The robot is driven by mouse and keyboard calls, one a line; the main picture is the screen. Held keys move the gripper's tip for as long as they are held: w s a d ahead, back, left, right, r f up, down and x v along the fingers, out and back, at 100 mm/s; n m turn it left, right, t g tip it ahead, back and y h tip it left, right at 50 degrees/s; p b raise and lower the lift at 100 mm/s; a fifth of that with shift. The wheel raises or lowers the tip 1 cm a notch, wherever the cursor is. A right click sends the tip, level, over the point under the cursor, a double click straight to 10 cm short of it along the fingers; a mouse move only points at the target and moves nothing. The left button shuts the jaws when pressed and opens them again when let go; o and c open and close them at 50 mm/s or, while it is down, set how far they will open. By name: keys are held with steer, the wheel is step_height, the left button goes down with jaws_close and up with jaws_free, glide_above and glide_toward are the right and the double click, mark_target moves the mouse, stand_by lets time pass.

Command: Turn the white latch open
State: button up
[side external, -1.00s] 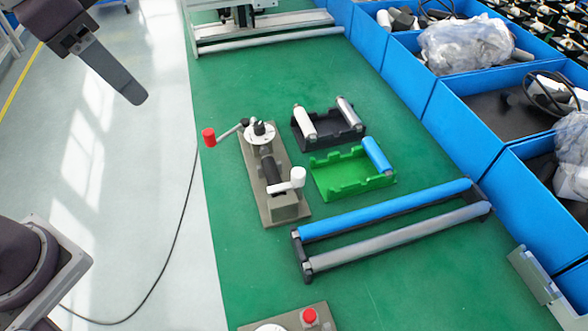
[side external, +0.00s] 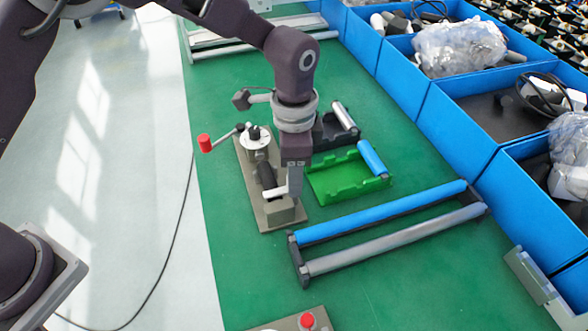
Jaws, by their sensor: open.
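The white latch (side external: 278,192) is a short white arm at the near end of a grey-brown base plate (side external: 278,217). Its knob end is mostly hidden by my gripper. My gripper (side external: 294,180) points down from above, right at the latch's knob end, and its jaws are open. I cannot tell whether the fingers touch the knob or stand around it. On the same plate are a black cylinder (side external: 267,175) and, at the far end, a round white disc (side external: 254,140) with a crank ending in a red knob (side external: 204,143).
A green tray (side external: 330,188) with a blue roller (side external: 372,158) lies just right of my gripper. A black tray (side external: 335,132) is partly hidden behind my arm. A frame with blue and grey rollers (side external: 385,211) lies nearer. Blue bins (side external: 450,135) line the right side.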

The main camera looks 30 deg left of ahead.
jaws_close()
stand_by(0.4)
steer(key=n, duration=0.9)
steer(key=shift+n, duration=0.3)
steer(key=n, duration=0.4)
steer(key=shift+n, duration=2.4)
